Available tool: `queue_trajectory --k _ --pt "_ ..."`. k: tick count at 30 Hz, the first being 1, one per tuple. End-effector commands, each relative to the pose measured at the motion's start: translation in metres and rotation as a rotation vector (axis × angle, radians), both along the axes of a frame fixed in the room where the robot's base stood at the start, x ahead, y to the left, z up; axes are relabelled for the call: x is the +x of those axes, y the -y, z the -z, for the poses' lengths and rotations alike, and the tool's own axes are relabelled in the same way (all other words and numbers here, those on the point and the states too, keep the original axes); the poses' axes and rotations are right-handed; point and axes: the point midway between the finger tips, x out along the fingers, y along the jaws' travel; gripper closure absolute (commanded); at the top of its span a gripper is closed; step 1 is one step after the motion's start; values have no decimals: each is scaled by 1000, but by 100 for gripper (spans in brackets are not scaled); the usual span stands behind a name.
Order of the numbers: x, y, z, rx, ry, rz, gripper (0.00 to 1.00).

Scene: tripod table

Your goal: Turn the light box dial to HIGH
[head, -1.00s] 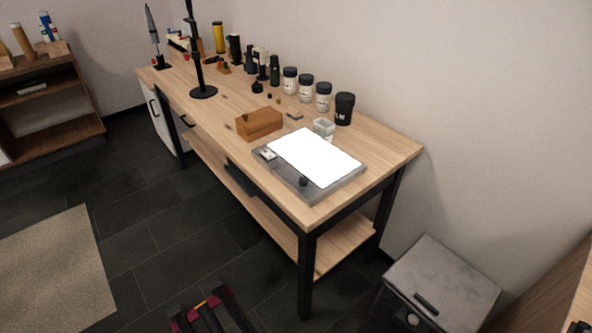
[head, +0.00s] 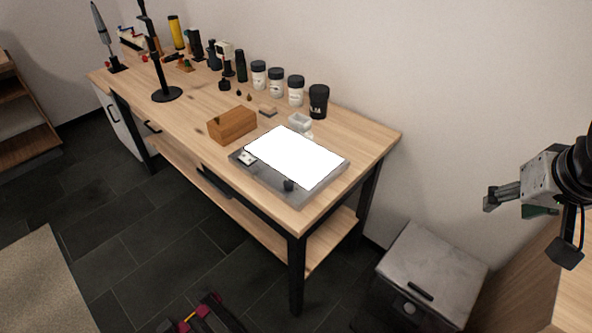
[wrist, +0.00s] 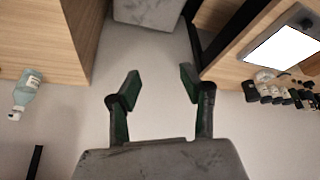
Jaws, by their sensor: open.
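The light box (head: 325,181) is a flat grey panel with a bright white lit surface, lying near the front right corner of the wooden table. Its small dark dial (head: 288,185) stands on the front edge strip; its pointer setting is too small to tell. My gripper (head: 528,202) is at the far right in the head view, well apart from the light box. In the wrist view my gripper (wrist: 160,85) has its two fingers spread apart with nothing between them. The light box (wrist: 272,42) shows at the upper right there, with the dark dial (wrist: 307,24) on its edge.
A wooden block (head: 232,125) sits beside the light box on the table (head: 186,122). Several lidded jars (head: 276,83) line the wall side, and a black stand (head: 167,95) is farther left. A grey cabinet (head: 432,270) stands on the floor right of the table.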

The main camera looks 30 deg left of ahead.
Motion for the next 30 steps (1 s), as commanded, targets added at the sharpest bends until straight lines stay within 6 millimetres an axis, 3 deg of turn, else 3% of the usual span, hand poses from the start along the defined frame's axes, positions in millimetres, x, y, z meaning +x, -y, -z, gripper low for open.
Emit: queue_trajectory --k 9,18,25,30 --pt "55 -101 -18 -51 -101 -208 59" --pt "87 -211 -9 -110 -188 -398 59" --pt "90 -305 13 -168 -255 -561 59" --pt "69 -377 38 -232 -306 -732 59"
